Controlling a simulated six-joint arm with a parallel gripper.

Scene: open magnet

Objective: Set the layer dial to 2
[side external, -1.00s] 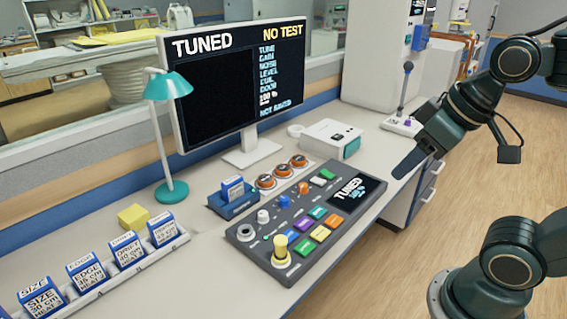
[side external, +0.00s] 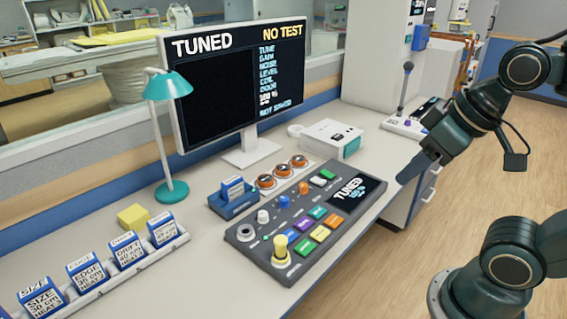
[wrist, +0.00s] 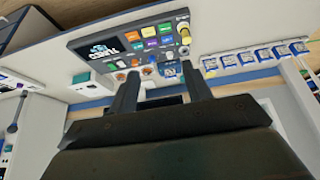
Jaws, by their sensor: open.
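The dark control console (side external: 256,240) lies on the bench, with a white knob (side external: 263,216), a blue knob (side external: 284,201) and an orange knob (side external: 303,187) in a row. I cannot read their labels, so I cannot tell which is the layer dial or its setting. The console's small screen (side external: 350,195) reads TUNED. My gripper (side external: 412,168) is in the air near the bench's front edge, right of the console and touching nothing. In the wrist view my gripper (wrist: 160,68) has its two fingers apart and empty, with the console (wrist: 75,44) beyond them.
A large yellow knob (side external: 281,250) rises from the console's near corner. A monitor (side external: 215,85) reading TUNED and NO TEST, a teal lamp (side external: 170,88), a white box (side external: 330,137) and a rack of blue-topped blocks (side external: 98,288) stand around.

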